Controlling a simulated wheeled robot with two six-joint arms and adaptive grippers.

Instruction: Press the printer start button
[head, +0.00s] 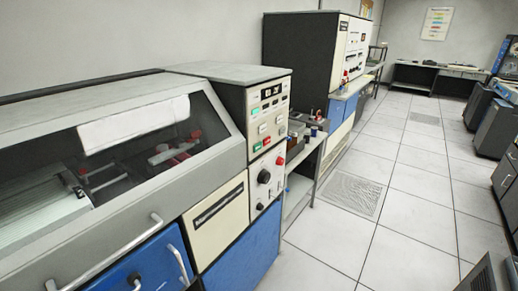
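A large grey machine with a slanted clear window (150,135) fills the left, with paper and red parts behind the glass; it looks like the printer. At its right end a cream control panel (266,115) carries small displays and several coloured buttons. A green button (257,147) and a red-orange button (267,141) sit low on the upper panel. Below are a black knob (264,176) and a red round control (280,160). Labels are too small to read, so I cannot tell which is the start button. Neither of my grippers is in view.
A small side table (306,155) with small items stands just past the printer. A black and cream cabinet (320,60) is behind it. Tiled floor (400,190) is open to the right. Dark cabinets (495,125) line the right edge. A metal handle (105,255) juts from the printer front.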

